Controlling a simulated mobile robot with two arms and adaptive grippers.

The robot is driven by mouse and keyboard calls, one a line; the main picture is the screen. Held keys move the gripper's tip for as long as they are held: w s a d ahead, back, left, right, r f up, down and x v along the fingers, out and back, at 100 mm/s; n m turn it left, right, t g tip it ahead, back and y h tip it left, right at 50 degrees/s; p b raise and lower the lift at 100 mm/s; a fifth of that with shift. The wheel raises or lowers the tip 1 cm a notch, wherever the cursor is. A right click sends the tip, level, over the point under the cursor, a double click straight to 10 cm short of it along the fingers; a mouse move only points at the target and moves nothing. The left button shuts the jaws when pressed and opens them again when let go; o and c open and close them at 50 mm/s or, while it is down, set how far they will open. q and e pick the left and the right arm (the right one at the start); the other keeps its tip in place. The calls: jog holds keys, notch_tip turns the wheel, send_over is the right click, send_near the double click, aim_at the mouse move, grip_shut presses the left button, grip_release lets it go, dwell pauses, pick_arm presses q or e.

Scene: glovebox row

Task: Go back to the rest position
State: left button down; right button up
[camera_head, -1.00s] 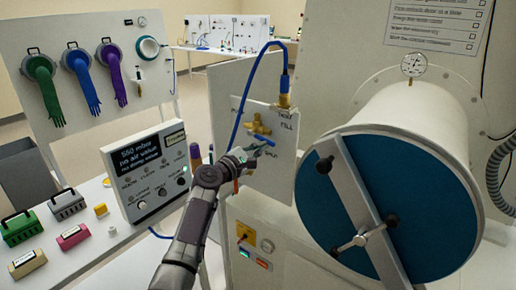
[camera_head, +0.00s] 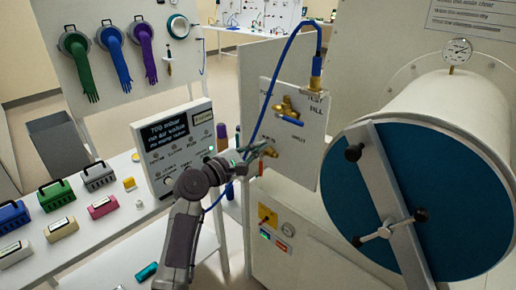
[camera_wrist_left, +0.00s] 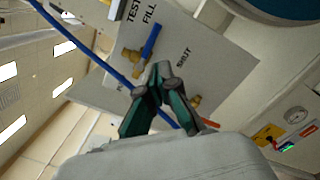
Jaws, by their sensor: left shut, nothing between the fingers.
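My left gripper (camera_head: 264,151) is in the middle of the head view, with its arm coming up from below. Its fingers are shut with nothing between them. It is in front of the lower left of the white valve panel (camera_head: 312,150), below the brass valve (camera_head: 286,106) with a blue handle. In the left wrist view the closed green-and-grey fingers (camera_wrist_left: 161,72) appear before the same panel (camera_wrist_left: 215,65), beside the brass valve (camera_wrist_left: 131,62). I cannot tell whether they touch anything. My right gripper is not in view.
The antechamber's blue round door (camera_head: 450,215) stands to the right. A blue hose (camera_head: 262,105) loops close behind my gripper. The control box (camera_head: 178,150) stands left on a white table with several coloured cases (camera_head: 57,195). Gloves (camera_head: 115,65) hang on the board behind.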

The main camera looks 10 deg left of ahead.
pick_arm(q)
jog(key=s+a+f+m+g+y+b, duration=0.1)
jog(key=s+a+f+m+g+y, duration=0.3)
jog(key=f, duration=1.2)
jog(key=s+f+m+y+b, duration=0.1)
jog(key=s+f, duration=0.5)
jog(key=f, duration=1.1)
jog(key=s+a+f+m+g+y+b, duration=0.1)
jog(key=s+a+f+m+g+y, duration=0.2)
jog(key=f, duration=1.3)
jog(key=s+a+f+m+g+y+b, duration=0.1)
jog(key=s+a+f+m, duration=0.15)
jog(key=s+f, duration=0.65)
jog(key=s+a+f+m+g+y, duration=0.1)
jog(key=s+f+m+g, duration=0.15)
jog(key=s+f, duration=0.65)
jog(key=s+a+f+m+g+y+b, duration=0.15)
jog(key=s+f+m, duration=0.25)
jog(key=s, duration=1)
jog(key=s+a+f+m, duration=0.1)
jog(key=s+f+m, duration=0.1)
jog(key=s, duration=0.5)
jog(key=s+a+f+m+g, duration=0.1)
jog(key=s+a+f+m, duration=0.1)
jog(key=s, duration=0.6)
jog(key=shift+s+a+m, duration=0.15)
jog(key=shift+s+m, duration=0.15)
